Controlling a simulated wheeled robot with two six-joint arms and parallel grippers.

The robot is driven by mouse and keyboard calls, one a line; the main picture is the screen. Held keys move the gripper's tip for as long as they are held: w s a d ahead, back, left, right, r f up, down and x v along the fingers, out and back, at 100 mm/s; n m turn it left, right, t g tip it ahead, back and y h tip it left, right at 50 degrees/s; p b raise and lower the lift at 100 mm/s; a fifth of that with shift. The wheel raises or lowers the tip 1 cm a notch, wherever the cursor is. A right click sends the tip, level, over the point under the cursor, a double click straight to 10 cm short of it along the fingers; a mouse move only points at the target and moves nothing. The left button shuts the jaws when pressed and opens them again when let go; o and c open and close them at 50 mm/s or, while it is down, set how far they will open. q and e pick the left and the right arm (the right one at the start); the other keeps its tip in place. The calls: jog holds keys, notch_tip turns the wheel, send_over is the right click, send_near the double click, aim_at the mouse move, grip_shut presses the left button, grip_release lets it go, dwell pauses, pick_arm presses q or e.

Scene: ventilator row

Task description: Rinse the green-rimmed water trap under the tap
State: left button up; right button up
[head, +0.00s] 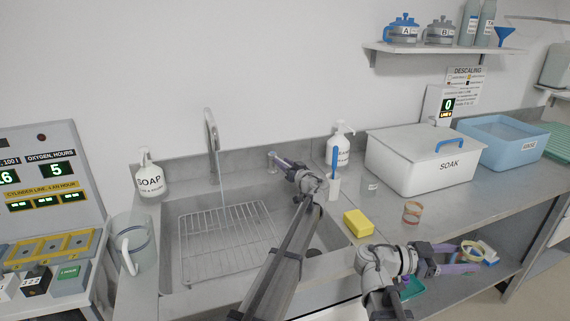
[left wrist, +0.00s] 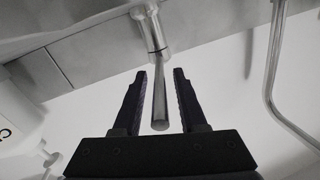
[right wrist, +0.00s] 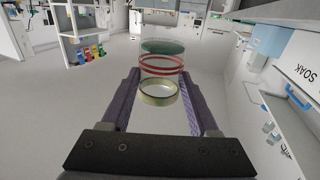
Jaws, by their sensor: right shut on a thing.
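My right gripper (head: 458,262) is shut on a clear water trap (head: 474,248), held out past the counter's front edge. In the right wrist view the trap (right wrist: 161,65) has red bands, a pale yellow ring and a greenish far end. The tap (head: 210,130) stands behind the sink (head: 172,240), and a thin pale line, apparently water, drops from its spout. My left gripper (head: 285,164) is open at the tap lever (head: 271,159). In the left wrist view the lever (left wrist: 159,100) lies between the open fingers, with gaps on both sides.
A wire rack (head: 225,240) lies in the sink. A yellow sponge (head: 358,222), an orange-banded clear cup (head: 412,212) and a small clear cup (head: 371,184) stand on the counter. The white SOAK box (head: 420,165) and blue bin (head: 500,145) are at right. A jug (head: 140,250) stands left.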

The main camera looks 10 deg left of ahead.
pick_arm(q)
jog(key=shift+o, duration=0.2)
jog(key=v, duration=1.2)
